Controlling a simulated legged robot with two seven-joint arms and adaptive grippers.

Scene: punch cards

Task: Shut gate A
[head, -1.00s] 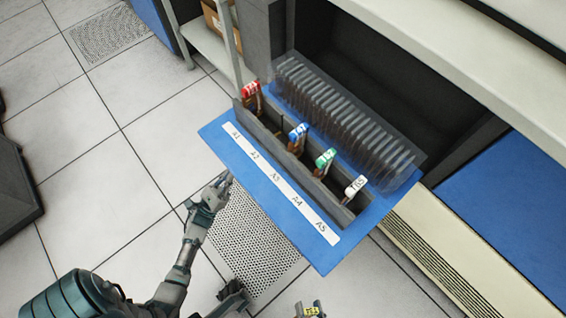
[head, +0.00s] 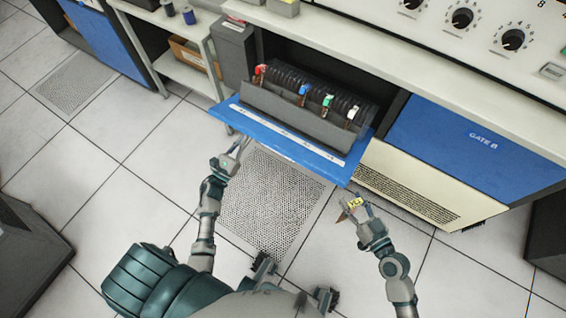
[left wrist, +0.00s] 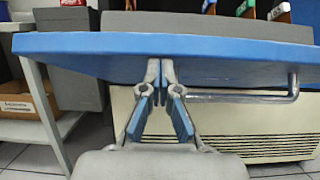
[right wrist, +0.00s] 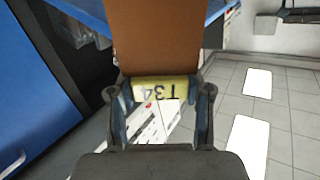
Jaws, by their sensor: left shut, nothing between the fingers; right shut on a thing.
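Gate A is the blue panel (head: 280,147) below the card bay, folded down and open, with a white label strip (head: 290,137). My left gripper (head: 238,146) is shut and empty at its front edge. In the left wrist view the closed fingertips (left wrist: 160,72) are just below the blue panel (left wrist: 100,48), in front of a metal handle bar (left wrist: 245,97) on its underside; contact is unclear. My right gripper (head: 356,207) is shut on a brown card (right wrist: 158,40) with a yellow T34 tab (right wrist: 165,88), held clear right of the gate.
A dark card rack (head: 285,112) holds cards with red (head: 260,69), blue (head: 304,88), green (head: 327,99) and white (head: 351,112) tabs. Gate B (head: 475,140) is upright at right. A shelf (head: 180,68) stands left. The tiled floor before me is clear.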

